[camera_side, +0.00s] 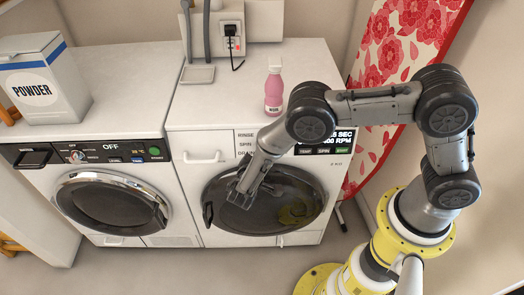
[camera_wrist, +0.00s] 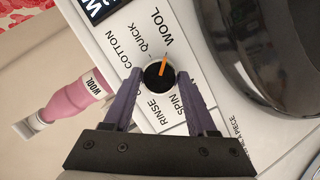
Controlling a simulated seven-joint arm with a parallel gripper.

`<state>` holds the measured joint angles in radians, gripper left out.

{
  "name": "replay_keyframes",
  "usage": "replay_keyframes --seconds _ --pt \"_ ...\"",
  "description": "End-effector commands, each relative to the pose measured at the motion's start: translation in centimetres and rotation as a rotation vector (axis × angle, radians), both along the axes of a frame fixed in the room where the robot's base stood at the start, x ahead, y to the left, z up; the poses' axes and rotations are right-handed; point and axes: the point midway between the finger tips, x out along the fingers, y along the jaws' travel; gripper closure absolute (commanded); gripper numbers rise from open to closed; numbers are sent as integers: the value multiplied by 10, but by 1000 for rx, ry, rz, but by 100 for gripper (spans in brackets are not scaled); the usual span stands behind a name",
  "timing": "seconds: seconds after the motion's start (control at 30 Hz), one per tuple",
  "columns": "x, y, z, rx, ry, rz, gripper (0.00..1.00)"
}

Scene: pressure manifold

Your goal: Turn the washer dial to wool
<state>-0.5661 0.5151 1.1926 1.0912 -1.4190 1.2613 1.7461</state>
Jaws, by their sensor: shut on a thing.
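The washer dial (camera_wrist: 153,79) is a round black knob with an orange pointer, in the middle of the wrist view. The pointer aims up and slightly right, toward the lower end of the printed word WOOL (camera_wrist: 161,28). My gripper (camera_wrist: 159,74) has one purple-grey finger on each side of the dial and is shut on it. QUICK and COTTON are printed left of WOOL; RINSE and SPIN are below, near the fingers. In the side view, my arm hides the dial and fingertips in front of the right washer (camera_side: 188,132).
A pink bottle marked WOOL (camera_side: 274,88) stands on the right washer; it also shows in the wrist view (camera_wrist: 72,98). A powder box (camera_side: 40,80) stands on the left machine (camera_side: 100,70). The round washer door (camera_side: 300,212) is below the panel, close to my arm.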

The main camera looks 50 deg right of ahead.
Motion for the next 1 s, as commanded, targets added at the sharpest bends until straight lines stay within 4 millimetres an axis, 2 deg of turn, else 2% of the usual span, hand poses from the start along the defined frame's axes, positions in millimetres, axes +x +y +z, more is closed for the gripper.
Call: replay_keyframes --seconds 0.23,0.27,0.4,0.43,0.77,0.87,1.0 --pt "0 0 0 3 -4 -2 98" --pt "0 0 0 3 -4 -2 41" --pt "0 0 0 2 -3 -2 16" --pt "0 0 0 2 -3 -2 12" --pt "-1 2 1 1 -2 0 12" --pt "-5 10 4 1 -2 1 12" --pt "-16 30 12 3 -4 5 12"
